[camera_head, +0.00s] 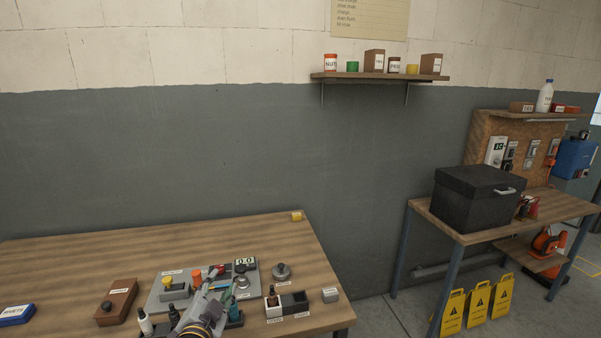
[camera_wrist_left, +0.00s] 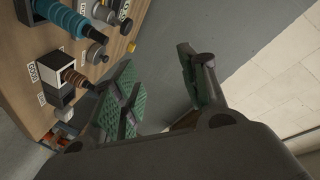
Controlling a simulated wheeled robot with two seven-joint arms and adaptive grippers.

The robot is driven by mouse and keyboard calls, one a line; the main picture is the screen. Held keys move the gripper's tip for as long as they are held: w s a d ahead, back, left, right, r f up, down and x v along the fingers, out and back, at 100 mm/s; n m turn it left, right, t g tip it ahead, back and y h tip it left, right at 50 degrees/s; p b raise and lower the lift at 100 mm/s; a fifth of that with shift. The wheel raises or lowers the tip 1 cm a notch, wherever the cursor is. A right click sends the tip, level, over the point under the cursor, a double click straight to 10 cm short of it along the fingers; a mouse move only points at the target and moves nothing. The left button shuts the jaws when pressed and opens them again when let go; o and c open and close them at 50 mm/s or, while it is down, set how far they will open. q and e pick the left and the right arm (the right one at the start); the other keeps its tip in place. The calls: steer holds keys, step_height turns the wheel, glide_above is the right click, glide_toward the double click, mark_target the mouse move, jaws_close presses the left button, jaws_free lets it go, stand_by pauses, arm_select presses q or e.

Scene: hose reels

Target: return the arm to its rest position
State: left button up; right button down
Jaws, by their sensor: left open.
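My left gripper (camera_head: 216,291) shows at the bottom centre of the head view, in front of the items at the workbench's front. In the left wrist view the left gripper (camera_wrist_left: 160,90) has its two green-padded fingers wide apart, with nothing between them. The wooden workbench (camera_head: 90,258) lies below it; in the wrist view the bench (camera_wrist_left: 25,62) fills the left side. The gripper hides part of a grey panel (camera_head: 152,303) that bears small devices. My right gripper is not in view.
A brown box (camera_head: 117,301) stands left. A black box (camera_head: 475,198) sits on the right table. The bench's back is mostly clear.

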arm_select(q)
steer(key=s+a+f+n+g, duration=0.1)
steer(key=s+f+n+g, duration=0.5)
steer(key=s+f+g, duration=1.1)
steer(key=s+f+t, duration=0.1)
steer(key=s+f, duration=0.2)
steer(key=f, duration=0.9)
steer(key=s+f+t, duration=0.1)
steer(key=s+f, duration=0.2)
steer(key=f, duration=0.8)
steer(key=s+f+t, duration=0.1)
steer(key=s+f, duration=0.2)
steer(key=f, duration=0.9)
steer(key=s+a+f, duration=0.2)
steer(key=s+f, duration=0.8)
steer(key=s, duration=0.1)
steer(key=s+a+f+g, duration=0.1)
steer(key=s+a+f, duration=0.1)
steer(key=s+f, duration=0.8)
steer(key=shift+s+a, duration=0.25)
steer(key=shift+s, duration=0.4)
steer(key=shift+f, duration=0.1)
